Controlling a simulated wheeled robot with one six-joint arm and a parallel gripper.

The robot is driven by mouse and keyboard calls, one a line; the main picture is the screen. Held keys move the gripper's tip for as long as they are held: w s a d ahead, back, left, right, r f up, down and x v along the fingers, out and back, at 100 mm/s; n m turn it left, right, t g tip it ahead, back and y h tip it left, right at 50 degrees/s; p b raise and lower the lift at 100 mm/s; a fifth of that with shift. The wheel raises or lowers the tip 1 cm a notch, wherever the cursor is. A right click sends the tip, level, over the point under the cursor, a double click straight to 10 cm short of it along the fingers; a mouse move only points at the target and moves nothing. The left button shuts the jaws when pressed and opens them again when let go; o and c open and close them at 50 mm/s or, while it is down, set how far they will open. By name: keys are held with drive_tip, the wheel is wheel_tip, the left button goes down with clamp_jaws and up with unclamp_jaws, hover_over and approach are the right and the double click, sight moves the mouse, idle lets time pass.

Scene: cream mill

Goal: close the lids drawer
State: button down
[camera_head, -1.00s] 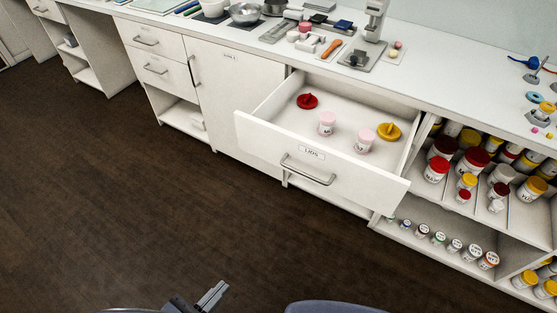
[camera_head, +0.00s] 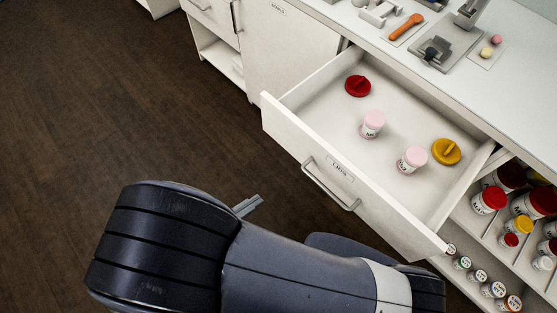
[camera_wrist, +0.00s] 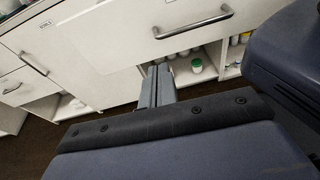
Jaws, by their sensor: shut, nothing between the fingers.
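The lids drawer (camera_head: 291,128) is pulled well out from the bench in the head view, with a label and a bar handle (camera_head: 331,184) on its front. Inside it lie a red lid (camera_head: 358,86), a yellow lid (camera_head: 446,152) and two pink-capped jars (camera_head: 373,124) (camera_head: 411,160). My gripper (camera_head: 248,205) shows only as a grey tip past my arm, left of and apart from the drawer front. In the wrist view my gripper (camera_wrist: 157,75) is shut and empty, below a drawer front with a bar handle (camera_wrist: 194,22).
The counter (camera_head: 520,92) above holds a grey device (camera_head: 446,45) and an orange tool (camera_head: 406,26). Open shelves of jars (camera_head: 489,200) stand right of the drawer. A cupboard (camera_head: 283,50) stands left of it. The dark floor (camera_head: 130,110) at left is clear.

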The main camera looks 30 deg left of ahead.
drive_tip(key=p+x, duration=0.1)
drive_tip(key=x, duration=1.2)
drive_tip(key=shift+w, duration=0.15)
drive_tip(key=shift+d, duration=0.1)
drive_tip(key=w+d+b, duration=0.2)
drive_tip(key=w+d, duration=0.1)
drive_tip(key=w, duration=0.7)
drive_tip(key=w+d+b, duration=0.3)
drive_tip(key=w+d, duration=0.1)
drive_tip(key=w, duration=0.6)
drive_tip(key=w+d+b, duration=0.2)
drive_tip(key=w+d, duration=0.2)
drive_tip(key=w, duration=0.7)
drive_tip(key=shift+d+b, duration=0.15)
drive_tip(key=shift+b, duration=0.25)
drive_tip(key=shift+w, duration=0.3)
drive_tip(key=shift+w+d+r, duration=0.1)
drive_tip(key=shift+w, duration=0.1)
drive_tip(key=shift+r, duration=0.1)
